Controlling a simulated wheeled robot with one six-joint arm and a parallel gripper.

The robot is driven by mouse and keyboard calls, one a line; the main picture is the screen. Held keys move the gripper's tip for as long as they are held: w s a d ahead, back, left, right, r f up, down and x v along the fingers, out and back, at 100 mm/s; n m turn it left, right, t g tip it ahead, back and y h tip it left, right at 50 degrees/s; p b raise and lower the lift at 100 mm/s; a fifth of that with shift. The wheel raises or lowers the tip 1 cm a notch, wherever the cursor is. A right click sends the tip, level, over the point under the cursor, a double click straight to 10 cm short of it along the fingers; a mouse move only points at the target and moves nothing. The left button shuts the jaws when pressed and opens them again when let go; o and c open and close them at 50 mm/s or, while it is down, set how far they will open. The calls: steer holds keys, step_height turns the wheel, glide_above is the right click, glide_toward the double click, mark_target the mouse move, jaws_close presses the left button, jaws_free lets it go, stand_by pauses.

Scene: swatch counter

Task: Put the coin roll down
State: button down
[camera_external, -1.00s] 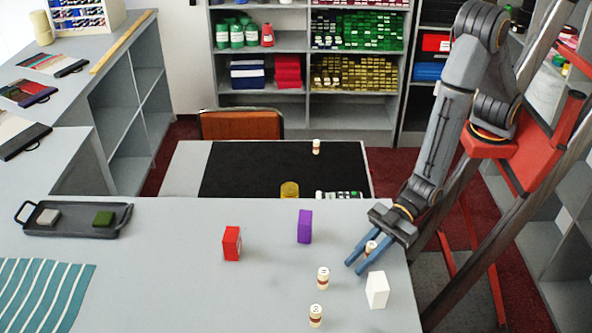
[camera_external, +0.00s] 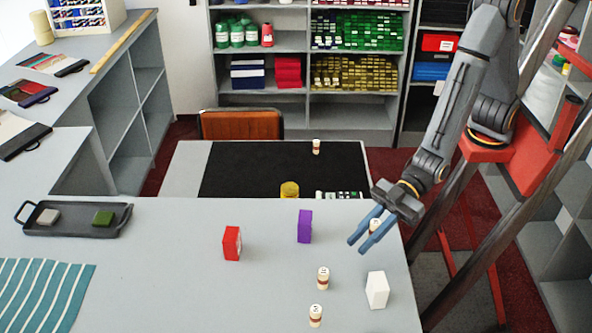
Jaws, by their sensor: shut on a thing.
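My gripper (camera_external: 358,247) has blue fingers and is shut on a cream coin roll (camera_external: 375,227) with a dark band. The roll is partly hidden between the fingers. It appears held above the right part of the grey counter (camera_external: 180,270), close to its back right edge. Two similar coin rolls stand upright on the counter, one in front of the gripper (camera_external: 323,279) and one nearer the front edge (camera_external: 316,316). Another similar roll (camera_external: 316,147) stands on the black mat of the table behind.
A white block (camera_external: 377,290) stands on the counter below my gripper. A purple box (camera_external: 304,227) and a red box (camera_external: 232,243) stand to the left. A dark tray (camera_external: 75,230) and a striped cloth (camera_external: 40,295) lie at far left. The counter between is clear.

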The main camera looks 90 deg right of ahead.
steer(key=shift+r, duration=1.25)
